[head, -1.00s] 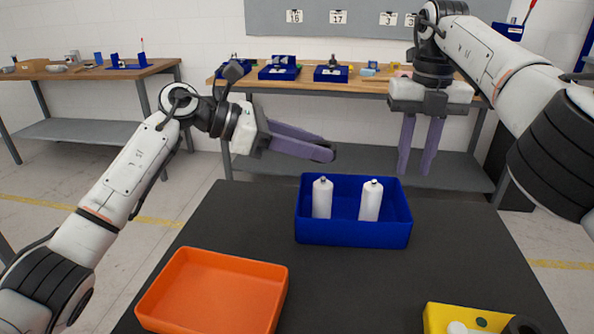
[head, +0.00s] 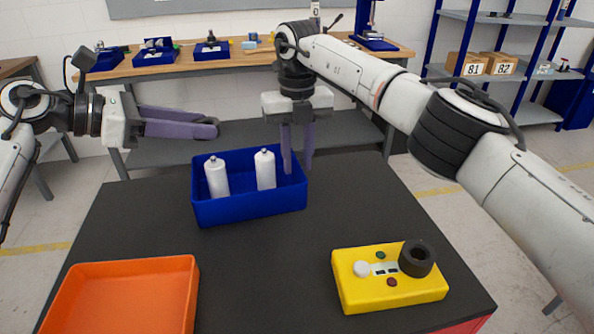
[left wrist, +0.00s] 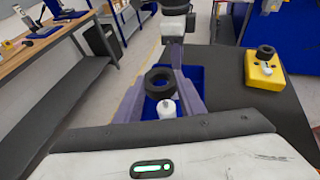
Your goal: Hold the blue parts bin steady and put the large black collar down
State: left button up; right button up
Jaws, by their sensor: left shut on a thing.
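The blue parts bin (head: 250,208) stands on the dark table with two white bottles (head: 217,178) (head: 265,170) upright in it. My left gripper (head: 208,128) is shut on a black collar, whose ring (left wrist: 160,83) shows between the fingers in the left wrist view. It is above the bin, near the left bottle. In the head view the fingers mostly hide this collar. My right gripper (head: 297,168) points down at the bin's back right corner, its fingers apart, one on each side of the right wall. Whether they touch the wall is unclear.
A yellow block (head: 385,290) with another black collar (head: 417,259) and small parts stands at the front right. An orange tray (head: 125,262) lies empty at the front left. The table (head: 260,270) is clear between them. A wooden bench stands behind.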

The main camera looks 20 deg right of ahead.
aim_at(297, 171)
jog(key=shift+f, duration=1.75)
grip_shut()
